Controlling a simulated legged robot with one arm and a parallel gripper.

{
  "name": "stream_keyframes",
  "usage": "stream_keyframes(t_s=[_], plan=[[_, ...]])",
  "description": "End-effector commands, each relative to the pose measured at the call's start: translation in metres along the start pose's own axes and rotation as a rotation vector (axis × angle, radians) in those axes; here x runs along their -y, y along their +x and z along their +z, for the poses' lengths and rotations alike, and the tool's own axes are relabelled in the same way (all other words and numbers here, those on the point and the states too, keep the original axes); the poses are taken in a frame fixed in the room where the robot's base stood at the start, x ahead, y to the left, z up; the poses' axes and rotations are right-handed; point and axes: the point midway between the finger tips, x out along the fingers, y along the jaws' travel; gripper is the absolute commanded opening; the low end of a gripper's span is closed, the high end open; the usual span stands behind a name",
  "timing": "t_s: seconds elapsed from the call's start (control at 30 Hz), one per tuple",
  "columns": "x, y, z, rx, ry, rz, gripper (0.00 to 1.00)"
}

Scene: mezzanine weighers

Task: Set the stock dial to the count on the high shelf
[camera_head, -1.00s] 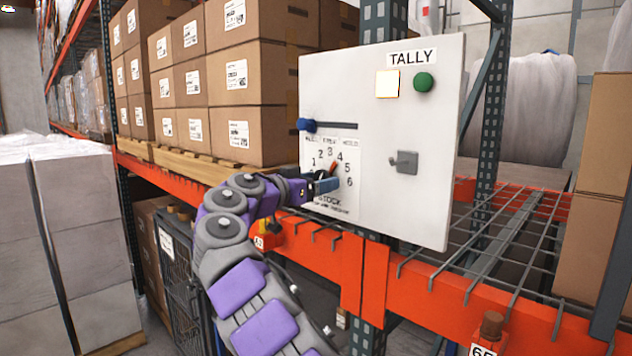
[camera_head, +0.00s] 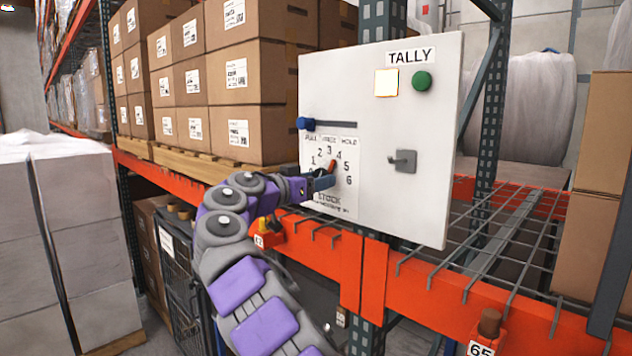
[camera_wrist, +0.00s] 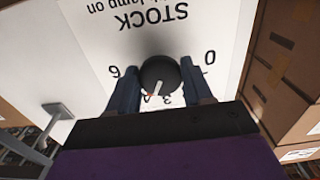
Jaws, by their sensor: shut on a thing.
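The stock dial is a dark round knob (camera_wrist: 158,74) with a pale, orange-tipped pointer, on the white TALLY panel (camera_head: 430,120). Its orange pointer (camera_head: 333,166) aims up and right, close to the 4. In the upside-down wrist view it is also nearest the 4, with the 3 beside it. My gripper (camera_head: 323,181) is at the dial, and in the wrist view its fingers (camera_wrist: 160,84) are shut on the knob from both sides. I cannot tell which shelf is the high shelf; large cartons (camera_head: 230,75) stand on the rack left of the panel.
The panel also has a lit pale square lamp (camera_head: 386,83), a green button (camera_head: 422,81), a grey lever (camera_head: 403,161) and a blue slider knob (camera_head: 303,124) at the left of its slot. An orange rack beam (camera_head: 430,290) and wire decking lie below.

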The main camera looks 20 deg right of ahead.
Motion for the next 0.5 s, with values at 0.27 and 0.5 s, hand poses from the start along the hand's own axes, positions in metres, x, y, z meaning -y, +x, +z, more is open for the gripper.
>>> stream_keyframes(t_s=[0.27,0.5], plan=[[0.0015,-0.0009,0.0007,0.002,-0.132,-0.002,0.2],[0.0009,-0.0001,0.0009,0.003,-0.3,-0.001,0.2]])
